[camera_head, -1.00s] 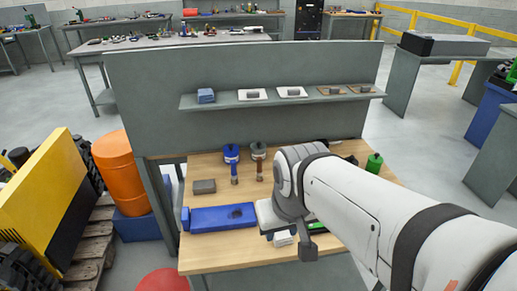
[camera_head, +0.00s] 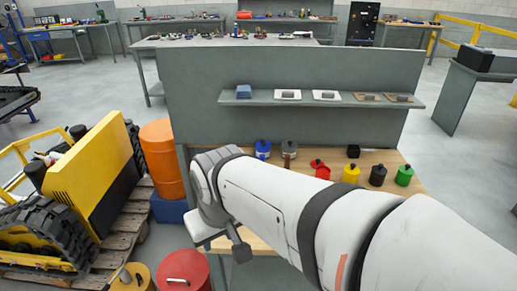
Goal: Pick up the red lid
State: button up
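A small red piece with a dark knob, looking like the red lid (camera_head: 317,162), shows at the back of the wooden workbench. It sits at or against a red container (camera_head: 323,173); I cannot tell whether it is on it or beside it. My gripper (camera_head: 222,243) is at the bench's front left edge, above and right of that large red top and well away from the small red piece. Its fingers are mostly hidden, and nothing is visibly held.
Yellow (camera_head: 351,173), black (camera_head: 377,175) and green (camera_head: 404,175) containers stand in a row on the bench's right. A blue one (camera_head: 263,149) stands further left. A grey shelf (camera_head: 322,98) holds small items above. An orange barrel (camera_head: 162,160) stands left. My arm hides much of the bench.

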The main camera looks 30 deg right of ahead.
aim_at(317, 163)
jog(key=u, duration=0.2)
jog(key=k, duration=0.8)
jog(key=z, duration=1.3)
jog(key=i, duration=1)
jog(key=z, duration=0.05)
